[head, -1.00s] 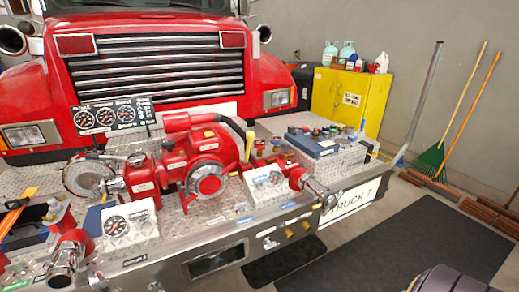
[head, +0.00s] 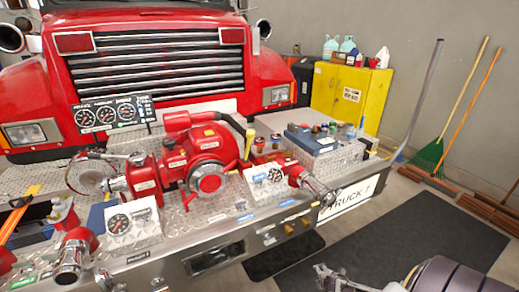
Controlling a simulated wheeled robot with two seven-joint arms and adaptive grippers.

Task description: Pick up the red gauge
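I cannot tell for certain which thing is the red gauge. A small red round piece (head: 259,145) stands on the bumper deck right of the red pump (head: 206,160), and another small reddish piece (head: 276,141) stands beside it. They are too small to show a dial. My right gripper (head: 328,277) is at the bottom edge in the head view, grey and partly cut off. It is in front of the bumper, well apart from these pieces. Its finger opening is not clear. My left gripper is not visible.
White-faced gauge panels stand at the pump's left (head: 132,222) and right (head: 268,179). A three-dial panel (head: 115,113) is behind. A blue case (head: 311,139) and several small coloured pieces sit on the deck's right. Dark floor mat (head: 400,235) is clear.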

